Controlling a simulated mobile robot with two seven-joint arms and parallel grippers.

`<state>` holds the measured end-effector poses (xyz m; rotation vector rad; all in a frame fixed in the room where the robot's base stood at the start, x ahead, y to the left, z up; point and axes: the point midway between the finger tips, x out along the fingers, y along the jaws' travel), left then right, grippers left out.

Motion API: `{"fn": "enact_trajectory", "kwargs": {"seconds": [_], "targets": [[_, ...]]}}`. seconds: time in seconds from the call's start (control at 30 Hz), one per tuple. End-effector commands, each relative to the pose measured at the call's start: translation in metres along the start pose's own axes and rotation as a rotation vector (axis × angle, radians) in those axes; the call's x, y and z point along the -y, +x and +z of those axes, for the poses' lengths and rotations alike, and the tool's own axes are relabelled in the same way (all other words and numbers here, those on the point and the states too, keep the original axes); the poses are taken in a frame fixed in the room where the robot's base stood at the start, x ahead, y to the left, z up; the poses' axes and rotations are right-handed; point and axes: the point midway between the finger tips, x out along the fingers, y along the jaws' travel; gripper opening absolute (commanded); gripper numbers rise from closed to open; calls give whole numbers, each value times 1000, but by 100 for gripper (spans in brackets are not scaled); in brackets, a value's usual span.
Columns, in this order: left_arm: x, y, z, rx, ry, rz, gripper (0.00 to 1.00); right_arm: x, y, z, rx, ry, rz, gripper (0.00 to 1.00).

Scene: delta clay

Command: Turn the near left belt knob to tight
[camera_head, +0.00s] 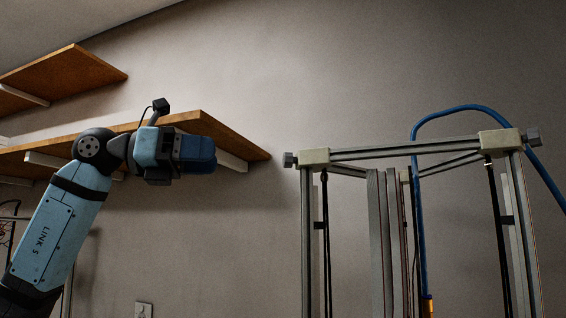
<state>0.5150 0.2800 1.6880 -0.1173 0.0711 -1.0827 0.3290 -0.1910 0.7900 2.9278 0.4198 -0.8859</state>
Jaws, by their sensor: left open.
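The near left belt knob (289,160) is a small dark grey knob. It sticks out to the left from the pale corner block (314,157) at the top left of the printer frame. Its turn position is too small to read. My left gripper (212,156) is up and to the left of the frame, at about the knob's height in the picture. It points right and stands clearly apart from the knob. Its fingers are blue and seen from the side, with nothing visible held in them. My right gripper is out of the picture.
The printer's metal frame (400,151) fills the right side, with a similar knob (532,137) at its top right corner. A blue tube (415,190) loops over it. A wooden shelf (225,136) lies behind my left gripper. Bare wall shows between gripper and frame.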

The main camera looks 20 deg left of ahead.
Motion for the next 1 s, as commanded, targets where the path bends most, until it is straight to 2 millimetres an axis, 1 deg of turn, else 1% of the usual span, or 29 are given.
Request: {"fn": "enact_trajectory", "kwargs": {"seconds": [0.03, 0.3, 0.5, 0.6, 0.7, 1.0], "targets": [[1, 10, 1, -1, -1, -5, 53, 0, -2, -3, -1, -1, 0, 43], [1, 67, 2, -1, -2, -6, 53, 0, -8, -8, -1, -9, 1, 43], [2, 103, 1, 0, -2, -6, 53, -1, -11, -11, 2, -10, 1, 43], [1, 115, 1, 0, -3, -5, 53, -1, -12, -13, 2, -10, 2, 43], [1, 122, 0, 0, -3, -5, 53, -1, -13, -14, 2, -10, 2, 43], [1, 125, 0, 1, -3, -4, 53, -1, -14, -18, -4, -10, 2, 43]]}}
